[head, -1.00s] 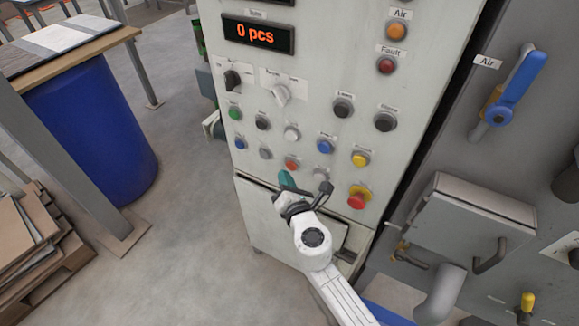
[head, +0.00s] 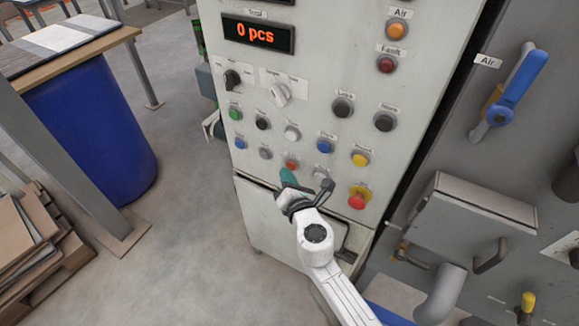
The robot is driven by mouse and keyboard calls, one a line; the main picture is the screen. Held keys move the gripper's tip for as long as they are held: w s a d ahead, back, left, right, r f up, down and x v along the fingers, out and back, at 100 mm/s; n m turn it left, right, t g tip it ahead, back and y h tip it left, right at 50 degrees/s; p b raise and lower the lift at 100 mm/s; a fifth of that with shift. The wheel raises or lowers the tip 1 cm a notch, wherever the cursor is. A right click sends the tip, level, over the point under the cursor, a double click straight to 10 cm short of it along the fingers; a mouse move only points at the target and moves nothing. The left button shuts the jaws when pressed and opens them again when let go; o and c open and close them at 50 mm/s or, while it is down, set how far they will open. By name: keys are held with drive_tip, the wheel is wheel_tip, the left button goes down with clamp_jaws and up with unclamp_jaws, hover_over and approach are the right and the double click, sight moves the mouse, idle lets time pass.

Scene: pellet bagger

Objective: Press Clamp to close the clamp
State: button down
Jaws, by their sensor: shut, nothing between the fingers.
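The control panel (head: 310,85) carries several round push buttons with small labels. The labels are too blurred to tell which one is Clamp. A green button (head: 235,113), a blue one (head: 240,144), a white one (head: 292,132), a second blue one (head: 326,145), a yellow one (head: 360,159) and a red-orange one (head: 291,165) show. My gripper (head: 287,176) is shut and empty, its teal tip just below the red-orange button. I cannot tell whether it touches the panel. Part of the panel's lower edge is hidden behind my gripper and arm.
A red emergency-stop button (head: 358,199) sits right of my gripper. Two selector knobs sit higher, one black (head: 233,79) and one white (head: 280,94). The display (head: 258,34) reads 0 pcs. A blue-handled air valve (head: 513,95) is at right. A blue drum (head: 92,130) stands at left.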

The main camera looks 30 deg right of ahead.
drive_tip(key=shift+w+d, duration=0.15)
drive_tip(key=shift+d, duration=0.1)
idle(0.4)
drive_tip(key=shift+s+a, duration=0.45)
drive_tip(key=shift+a, duration=0.15)
drive_tip(key=shift+s+a, duration=0.55)
drive_tip(key=shift+a, duration=0.3)
drive_tip(key=shift+s+a, duration=0.55)
drive_tip(key=shift+a, duration=0.25)
drive_tip(key=shift+s+a, duration=0.55)
drive_tip(key=shift+a, duration=0.3)
